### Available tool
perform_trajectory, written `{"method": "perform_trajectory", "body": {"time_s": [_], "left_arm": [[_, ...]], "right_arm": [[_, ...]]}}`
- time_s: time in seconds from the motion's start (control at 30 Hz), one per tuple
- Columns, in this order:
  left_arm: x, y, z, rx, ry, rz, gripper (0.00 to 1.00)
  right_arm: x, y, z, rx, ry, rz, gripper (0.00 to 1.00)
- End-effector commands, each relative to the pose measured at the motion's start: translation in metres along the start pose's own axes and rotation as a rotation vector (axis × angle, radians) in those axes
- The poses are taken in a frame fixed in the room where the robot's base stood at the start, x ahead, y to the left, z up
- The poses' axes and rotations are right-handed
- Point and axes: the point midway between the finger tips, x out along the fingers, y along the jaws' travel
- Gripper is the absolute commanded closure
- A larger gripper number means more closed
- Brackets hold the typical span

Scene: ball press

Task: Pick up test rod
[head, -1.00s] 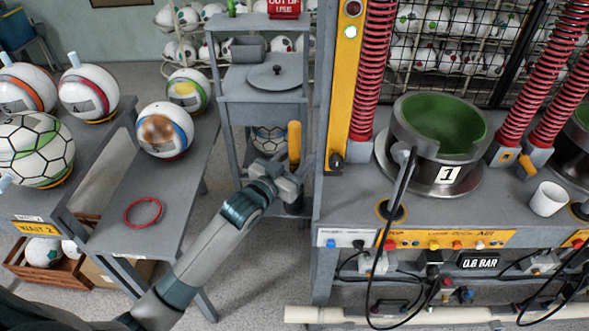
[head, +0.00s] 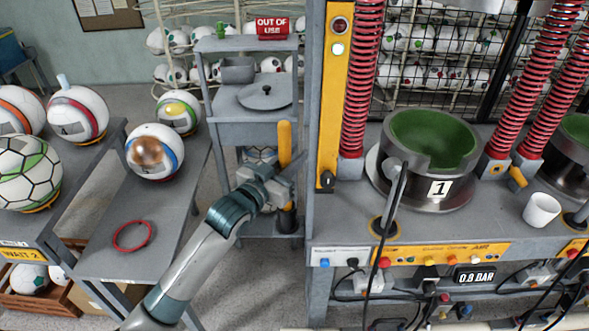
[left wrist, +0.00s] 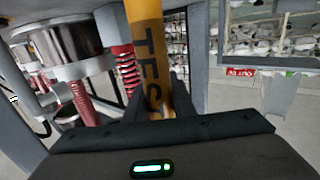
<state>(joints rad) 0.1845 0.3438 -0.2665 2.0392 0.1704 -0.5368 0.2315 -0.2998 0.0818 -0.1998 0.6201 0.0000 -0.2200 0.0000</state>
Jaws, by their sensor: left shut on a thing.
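The test rod is a yellow-orange upright rod (head: 285,143) beside the grey shelf stand, left of the press frame. In the left wrist view the rod (left wrist: 146,55) stands close in front of the gripper, with the dark letters TEST on it. My left gripper (head: 287,180) is shut on the rod below its top. The fingers are partly hidden by the wrist in the head view. The rod's lower end sits at a dark holder (head: 287,220) near the shelf's foot; whether it is still inside cannot be told. My right gripper is not in view.
The press bench (head: 340,222) with a green-lined bowl marked 1 (head: 432,150) stands close to the right. The shelf stand (head: 240,128) is just behind and left. A table with a red ring (head: 132,236) and several balls is at the left.

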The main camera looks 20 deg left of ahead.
Motion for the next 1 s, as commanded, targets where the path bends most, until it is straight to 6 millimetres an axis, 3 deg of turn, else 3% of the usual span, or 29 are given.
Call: {"method": "perform_trajectory", "body": {"time_s": [0.2, 0.33, 1.0], "left_arm": [[0.0, 0.0, -0.035, 0.002, 0.006, 0.0, 1.0], [0.0, 0.0, -0.047, 0.001, 0.003, 0.0, 1.0], [0.0, 0.0, -0.05, 0.0, 0.001, -0.001, 1.0]], "right_arm": [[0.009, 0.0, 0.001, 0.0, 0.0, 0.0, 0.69], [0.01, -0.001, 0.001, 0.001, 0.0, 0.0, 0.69], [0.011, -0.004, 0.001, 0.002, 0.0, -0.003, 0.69]]}}
